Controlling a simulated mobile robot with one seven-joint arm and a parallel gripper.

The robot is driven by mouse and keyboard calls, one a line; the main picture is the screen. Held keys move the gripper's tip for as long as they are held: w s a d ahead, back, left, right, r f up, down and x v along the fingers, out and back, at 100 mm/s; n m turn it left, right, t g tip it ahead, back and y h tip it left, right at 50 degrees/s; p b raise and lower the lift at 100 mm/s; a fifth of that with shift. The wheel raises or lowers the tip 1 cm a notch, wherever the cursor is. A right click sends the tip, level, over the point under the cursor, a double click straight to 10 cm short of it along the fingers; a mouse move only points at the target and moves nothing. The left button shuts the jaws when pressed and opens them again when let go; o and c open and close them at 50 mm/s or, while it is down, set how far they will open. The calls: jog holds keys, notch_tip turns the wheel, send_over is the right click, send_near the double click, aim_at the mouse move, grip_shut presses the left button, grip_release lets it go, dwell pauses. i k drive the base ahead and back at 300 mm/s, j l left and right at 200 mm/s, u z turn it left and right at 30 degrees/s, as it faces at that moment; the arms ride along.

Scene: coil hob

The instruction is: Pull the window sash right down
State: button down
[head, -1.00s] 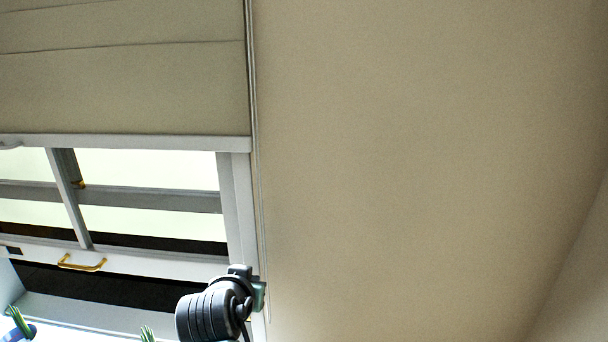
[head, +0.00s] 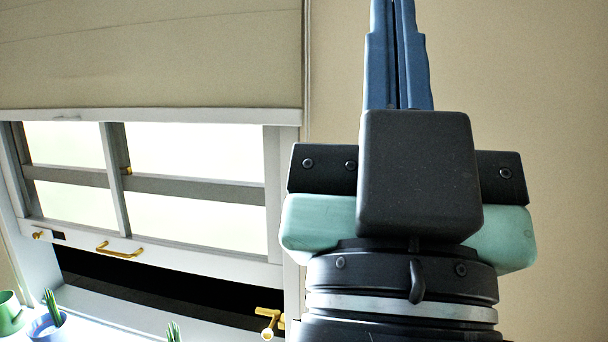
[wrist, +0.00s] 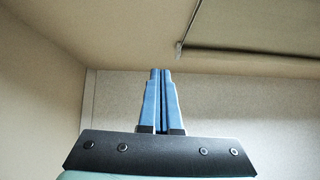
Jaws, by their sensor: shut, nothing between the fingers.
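The window sash (head: 190,254) is a white frame with panes, raised above the sill, with a dark gap below its bottom rail. A brass handle (head: 120,251) is fixed on the bottom rail, left of middle. My gripper (head: 391,4) stands large in front of the wall, right of the window, with its blue fingers together and pointing up. In the wrist view my gripper (wrist: 160,72) also shows shut and empty, pointing toward the wall and ceiling. It is apart from the sash and its handle.
A beige blind (head: 150,55) covers the upper window. A brass fitting (head: 268,320) sits at the lower right of the frame. On the sill at left stand a green pot (head: 8,310) and a blue pot with a cactus (head: 48,325). The wall (head: 560,80) at right is bare.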

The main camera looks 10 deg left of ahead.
aim_at(266, 271)
jog(key=i+j+u, duration=0.65)
jog(key=j, duration=0.2)
jog(key=i, duration=0.05)
